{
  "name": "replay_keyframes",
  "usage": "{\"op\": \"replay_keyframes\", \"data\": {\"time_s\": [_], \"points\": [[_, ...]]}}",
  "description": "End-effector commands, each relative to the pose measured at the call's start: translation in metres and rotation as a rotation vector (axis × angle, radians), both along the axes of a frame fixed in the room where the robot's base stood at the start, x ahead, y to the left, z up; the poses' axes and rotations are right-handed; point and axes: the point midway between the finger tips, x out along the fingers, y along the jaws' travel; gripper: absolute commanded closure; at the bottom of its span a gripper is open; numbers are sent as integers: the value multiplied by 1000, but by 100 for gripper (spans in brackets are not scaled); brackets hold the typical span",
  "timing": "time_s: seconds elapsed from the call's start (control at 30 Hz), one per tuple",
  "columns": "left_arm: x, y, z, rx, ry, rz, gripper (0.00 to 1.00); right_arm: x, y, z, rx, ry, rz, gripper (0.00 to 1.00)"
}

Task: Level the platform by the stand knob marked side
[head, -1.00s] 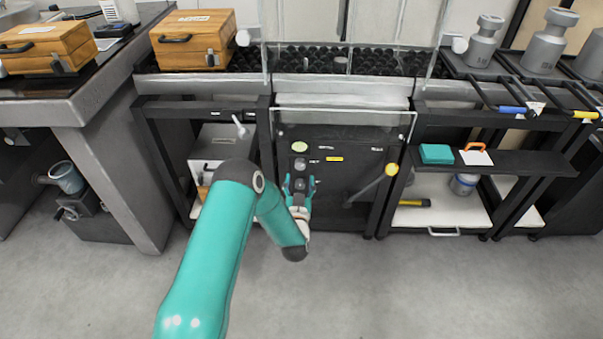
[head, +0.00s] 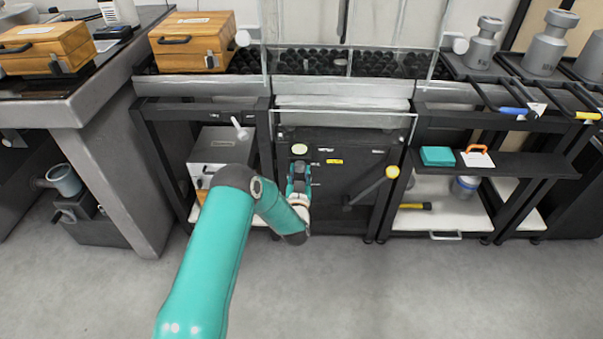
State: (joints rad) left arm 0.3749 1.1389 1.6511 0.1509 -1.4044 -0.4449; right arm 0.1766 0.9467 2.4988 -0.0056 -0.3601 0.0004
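The dark front panel (head: 345,185) of the middle stand faces me, with small labels too small to read and a pale round dial (head: 299,149) at its upper left. My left gripper (head: 299,168) is at the panel just below this dial. Its fingers are drawn together over the upper knob's spot and look shut on that knob, which they hide. The lower knob is also hidden behind the gripper. A pale grey slab (head: 345,88), perhaps the platform, lies above the panel behind clear sheets; its tilt cannot be told. My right gripper is not in view.
A yellow-ended lever (head: 391,172) sticks out right of the gripper. A clear sheet (head: 345,120) hangs above the panel. A grey box (head: 218,150) stands on the left shelf. A teal block (head: 437,155) lies on the right shelf. The floor in front is clear.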

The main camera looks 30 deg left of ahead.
Motion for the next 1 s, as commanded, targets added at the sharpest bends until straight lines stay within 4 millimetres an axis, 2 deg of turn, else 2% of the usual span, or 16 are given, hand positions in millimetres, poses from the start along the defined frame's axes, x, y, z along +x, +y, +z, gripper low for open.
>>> {"op": "replay_keyframes", "data": {"time_s": [0.03, 0.1, 0.5, 0.8, 0.83, 0.93, 1.0], "points": [[1, -1, 0, 0, 0, -4, 92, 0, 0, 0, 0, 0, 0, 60], [1, -2, 0, 0, 0, -4, 98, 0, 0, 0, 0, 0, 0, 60], [2, -3, 0, 207, 126, -8, 98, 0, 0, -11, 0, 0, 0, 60], [2, -4, 1, 220, 133, -10, 98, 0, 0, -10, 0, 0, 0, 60], [2, -4, 1, 220, 133, -10, 59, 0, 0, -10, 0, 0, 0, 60], [2, -4, 0, 218, 134, -9, 42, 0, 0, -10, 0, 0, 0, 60], [2, -3, 0, 218, 134, -8, 39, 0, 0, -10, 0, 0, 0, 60]]}}
